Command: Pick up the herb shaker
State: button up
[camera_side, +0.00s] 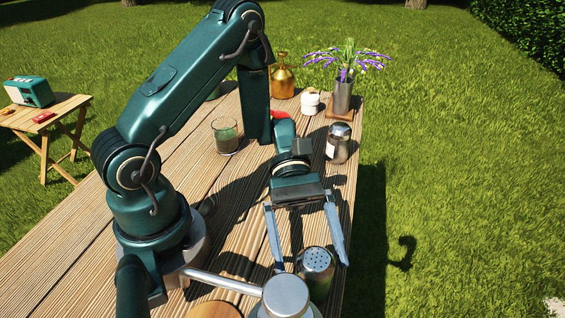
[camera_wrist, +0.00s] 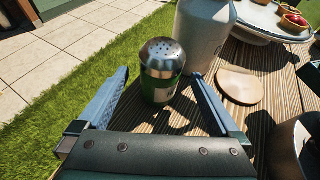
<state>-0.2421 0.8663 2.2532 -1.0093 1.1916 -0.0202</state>
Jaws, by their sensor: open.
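The herb shaker (camera_side: 316,266) has a domed silver lid with holes and a green glass body. In the side view it stands upright on the wooden table (camera_side: 75,243) near the front right edge. It also shows in the wrist view (camera_wrist: 162,70), upright, just beyond and between the fingertips. My gripper (camera_side: 309,262) is open and empty, with one blue-grey finger on each side of the shaker's near side. In the wrist view my gripper (camera_wrist: 162,76) points at the shaker, and I cannot tell whether either finger touches it.
A large pale metal container (camera_wrist: 206,38) stands close behind the shaker, beside a round wooden disc (camera_wrist: 240,86). A second silver-topped jar (camera_side: 339,143), a glass (camera_side: 225,136), a brass sprayer (camera_side: 282,77) and a flower vase (camera_side: 342,98) stand farther back. Grass lies beyond the table's edge.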

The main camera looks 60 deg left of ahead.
aim_at(314, 274)
jog(key=shift+x, duration=1.55)
jog(key=c, duration=1.5)
jog(key=shift+c, duration=0.2)
